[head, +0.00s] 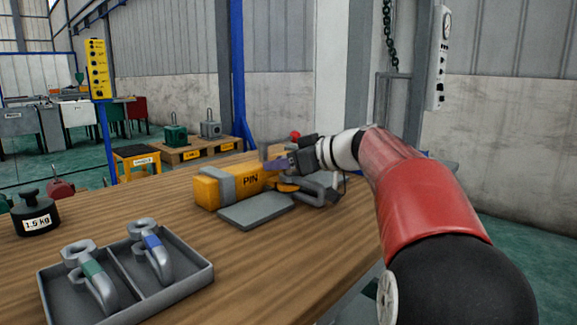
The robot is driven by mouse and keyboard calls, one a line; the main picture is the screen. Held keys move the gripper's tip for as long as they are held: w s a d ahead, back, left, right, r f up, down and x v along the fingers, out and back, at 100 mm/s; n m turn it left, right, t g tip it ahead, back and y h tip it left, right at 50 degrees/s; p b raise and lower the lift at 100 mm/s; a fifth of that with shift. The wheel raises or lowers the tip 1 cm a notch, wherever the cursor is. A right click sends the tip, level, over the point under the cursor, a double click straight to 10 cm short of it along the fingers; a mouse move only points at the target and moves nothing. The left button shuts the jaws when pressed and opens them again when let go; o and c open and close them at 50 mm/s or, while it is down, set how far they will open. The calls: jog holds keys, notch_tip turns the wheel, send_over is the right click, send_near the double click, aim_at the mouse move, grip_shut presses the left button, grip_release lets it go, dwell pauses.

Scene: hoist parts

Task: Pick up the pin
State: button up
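A yellow block marked PIN (229,186) lies on the wooden table with a grey band around its left part. My gripper (276,160) is at the block's right end, reaching in from the right. A small purple piece (277,165) shows at the fingers; I cannot tell whether it is the pin or whether it is held. The fingers are small and partly overlapped, so their opening is unclear. No other pin can be made out.
A grey plate (256,209) lies in front of the block. Grey curved metal (318,186) is below my gripper. A divided tray (205,280) holds two eye-ended parts at the front left. A 1.5 kg weight (35,222) stands at the left edge.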

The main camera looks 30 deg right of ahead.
grip_shut()
dwell(1.4)
